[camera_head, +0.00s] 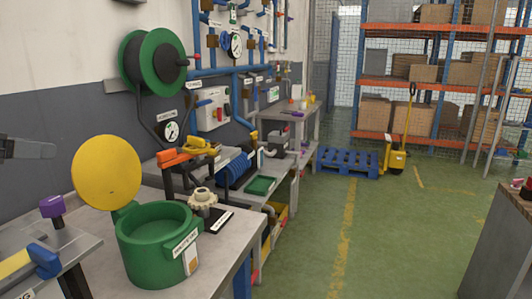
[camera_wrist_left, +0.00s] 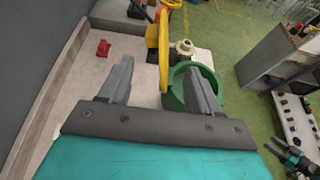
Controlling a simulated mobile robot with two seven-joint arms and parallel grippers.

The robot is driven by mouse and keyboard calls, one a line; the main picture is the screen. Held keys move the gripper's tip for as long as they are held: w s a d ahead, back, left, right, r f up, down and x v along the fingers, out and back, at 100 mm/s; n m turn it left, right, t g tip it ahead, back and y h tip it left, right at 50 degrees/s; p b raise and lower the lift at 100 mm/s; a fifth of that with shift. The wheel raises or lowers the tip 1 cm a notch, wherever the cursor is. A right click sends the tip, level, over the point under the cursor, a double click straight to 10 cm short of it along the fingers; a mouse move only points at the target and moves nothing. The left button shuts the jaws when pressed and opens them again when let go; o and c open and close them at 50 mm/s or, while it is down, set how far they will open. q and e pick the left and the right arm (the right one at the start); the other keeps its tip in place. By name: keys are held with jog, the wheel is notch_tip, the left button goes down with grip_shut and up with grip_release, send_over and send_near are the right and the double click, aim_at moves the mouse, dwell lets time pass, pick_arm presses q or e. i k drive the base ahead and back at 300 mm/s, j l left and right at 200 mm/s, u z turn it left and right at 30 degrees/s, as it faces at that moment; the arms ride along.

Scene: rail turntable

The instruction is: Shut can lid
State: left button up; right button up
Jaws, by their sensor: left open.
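The green can (camera_head: 150,258) stands on the grey workbench with its mouth open upward. Its round yellow lid (camera_head: 106,172) is raised nearly upright on the hinge side, at the can's back left. In the left wrist view the lid (camera_wrist_left: 163,40) shows almost edge-on, and the can (camera_wrist_left: 172,100) is partly hidden behind a finger. My left gripper (camera_head: 28,148) enters at the left edge of the head view, left of the lid and apart from it. In the wrist view its fingers (camera_wrist_left: 160,82) are spread with nothing gripped. A dark shape at that view's lower right may be my right gripper; its jaws are unclear.
A cream gear (camera_head: 203,198) stands just behind the can. A purple-topped knob (camera_head: 52,207) and a blue handle (camera_head: 44,261) are at the left. A green hose reel (camera_head: 152,63) hangs on the wall. The green floor to the right is mostly clear.

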aim_at(106, 171)
jog(key=k+l, duration=0.35)
jog(key=l, duration=0.15)
jog(key=k+l, duration=0.35)
jog(key=l, duration=0.1)
